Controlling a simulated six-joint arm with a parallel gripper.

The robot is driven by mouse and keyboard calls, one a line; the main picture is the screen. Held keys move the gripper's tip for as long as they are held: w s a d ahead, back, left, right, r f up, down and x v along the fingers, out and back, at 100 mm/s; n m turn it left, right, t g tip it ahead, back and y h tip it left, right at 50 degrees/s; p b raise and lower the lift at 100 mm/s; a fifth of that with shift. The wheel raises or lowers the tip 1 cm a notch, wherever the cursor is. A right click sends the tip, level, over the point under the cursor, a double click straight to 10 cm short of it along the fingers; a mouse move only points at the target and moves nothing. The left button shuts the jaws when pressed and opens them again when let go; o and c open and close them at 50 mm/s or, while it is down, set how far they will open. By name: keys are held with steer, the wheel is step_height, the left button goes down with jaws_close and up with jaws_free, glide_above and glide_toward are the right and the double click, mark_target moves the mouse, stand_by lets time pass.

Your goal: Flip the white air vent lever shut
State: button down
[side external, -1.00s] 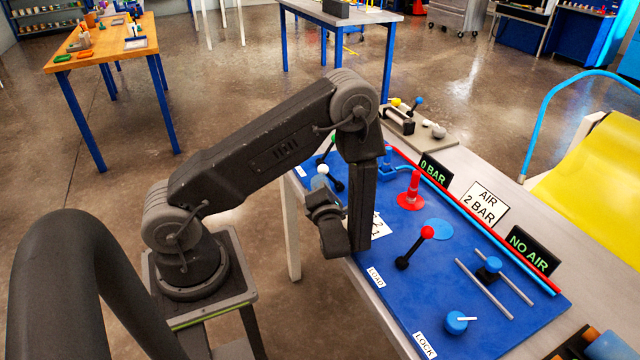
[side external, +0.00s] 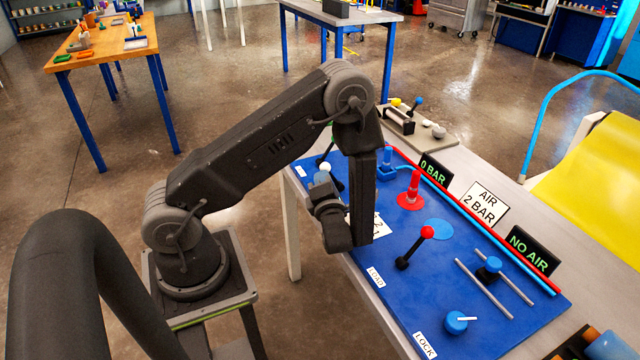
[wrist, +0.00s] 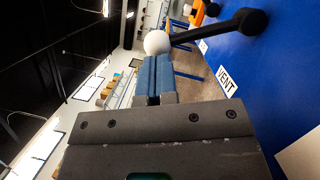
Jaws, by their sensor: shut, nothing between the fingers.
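The white-balled vent lever (side external: 325,167) stands at the far left end of the blue panel (side external: 400,285), its black stem partly hidden by my gripper. In the wrist view its white ball (wrist: 157,42) is just past my fingertips, and its black stem runs right to a pivot on the panel. A "VENT" label (wrist: 228,80) is beside it. My gripper (side external: 321,179) is shut and empty, its blue finger pads (wrist: 155,68) together and pointing at the ball. I cannot tell whether they touch it.
A red cone-shaped part (side external: 411,190), a red-balled lever (side external: 427,232), a blue knob (side external: 456,322) and two rails with a blue slider (side external: 489,268) are on the panel. Display signs (side external: 485,204) stand along its back edge. Open floor lies left of the panel.

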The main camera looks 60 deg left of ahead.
steer(key=w+r+m, duration=0.1)
steer(key=m, duration=0.1)
steer(key=w+r+m+h, duration=0.1)
steer(key=shift+w+m, duration=0.25)
steer(key=shift+m, duration=0.15)
steer(key=shift+w+a+r+m+h, duration=0.15)
steer(key=shift+w+m, duration=0.4)
steer(key=shift+w, duration=0.6)
steer(key=shift+w+d+f+m+h, duration=0.15)
steer(key=shift+w+m, duration=0.35)
steer(key=shift+w, duration=0.7)
steer(key=shift+w+a+r+m+h, duration=0.15)
steer(key=shift+w+m, duration=0.4)
steer(key=shift+w, duration=0.6)
steer(key=s+d+r, duration=0.1)
steer(key=d, duration=0.3)
steer(key=s+d+r, duration=0.1)
steer(key=s+d, duration=0.1)
steer(key=d, duration=0.1)
steer(key=s+d+r, duration=0.1)
steer(key=s+d, duration=0.1)
steer(key=d, duration=0.2)
steer(key=shift+d+r, duration=0.35)
steer(key=shift+r, duration=0.05)
